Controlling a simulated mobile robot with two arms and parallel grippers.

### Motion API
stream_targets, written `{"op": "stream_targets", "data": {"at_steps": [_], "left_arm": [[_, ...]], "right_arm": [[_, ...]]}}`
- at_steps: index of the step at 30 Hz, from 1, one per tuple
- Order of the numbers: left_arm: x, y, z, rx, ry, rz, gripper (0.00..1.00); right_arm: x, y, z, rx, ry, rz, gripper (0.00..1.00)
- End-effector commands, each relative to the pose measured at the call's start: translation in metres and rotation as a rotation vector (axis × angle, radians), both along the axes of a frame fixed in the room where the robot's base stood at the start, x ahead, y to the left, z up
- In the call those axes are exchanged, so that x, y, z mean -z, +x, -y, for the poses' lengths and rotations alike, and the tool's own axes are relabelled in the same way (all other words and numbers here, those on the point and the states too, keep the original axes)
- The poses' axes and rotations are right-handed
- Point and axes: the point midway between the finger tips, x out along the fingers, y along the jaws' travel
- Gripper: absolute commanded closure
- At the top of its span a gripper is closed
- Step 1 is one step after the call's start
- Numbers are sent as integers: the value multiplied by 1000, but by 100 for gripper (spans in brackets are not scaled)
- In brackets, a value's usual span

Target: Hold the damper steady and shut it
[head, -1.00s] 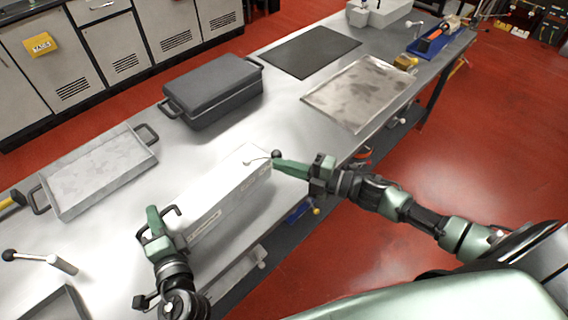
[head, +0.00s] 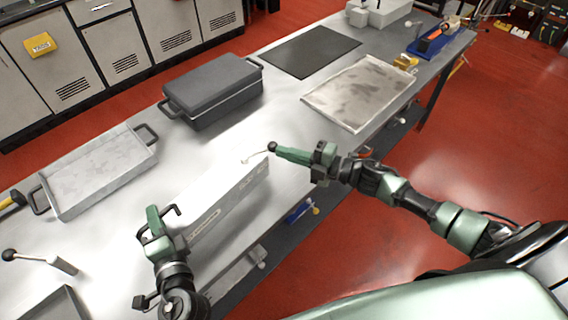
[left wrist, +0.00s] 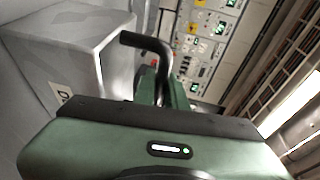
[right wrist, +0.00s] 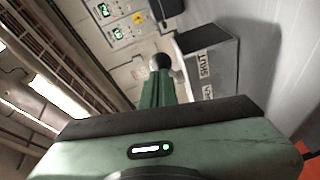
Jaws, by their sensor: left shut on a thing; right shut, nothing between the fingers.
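The damper is a long pale grey box (head: 228,198) lying across the near side of the bench. My left gripper (head: 157,222) is shut on the black handle (head: 173,209) at its left end; the handle also shows in the left wrist view (left wrist: 148,42). At the right end a thin lever with a dark ball knob (head: 272,147) sticks out. My right gripper (head: 280,151) is shut and empty, its fingertips at the knob. In the right wrist view the knob (right wrist: 161,62) is just past the closed fingertips, beside a "SHUT" label (right wrist: 203,66). Exact contact is unclear.
A dark lidded case (head: 212,92) and a grey tray (head: 100,175) stand behind the damper. A black mat (head: 310,51) and a stained metal sheet (head: 360,93) lie farther right. Another ball-topped lever (head: 40,260) is at the lower left. Bare bench surrounds the damper.

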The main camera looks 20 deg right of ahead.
Motion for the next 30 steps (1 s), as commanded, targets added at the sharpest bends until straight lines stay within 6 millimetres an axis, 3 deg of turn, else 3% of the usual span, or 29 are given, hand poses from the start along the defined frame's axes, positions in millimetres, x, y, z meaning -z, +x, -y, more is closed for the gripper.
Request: {"op": "stream_targets", "data": {"at_steps": [1,5,12,21,30], "left_arm": [[11,-3,0,0,1,-21,100],[11,-3,0,0,1,-21,100],[11,-3,0,0,1,-21,100],[11,-3,0,-1,1,-22,100],[11,-3,0,-2,0,-21,100]], "right_arm": [[1,0,0,-1,0,0,100],[0,-6,-2,-2,1,0,100],[-7,-45,-10,-1,0,-2,100],[-9,-77,51,2,-2,-2,100],[-11,-91,74,1,1,1,100]]}}
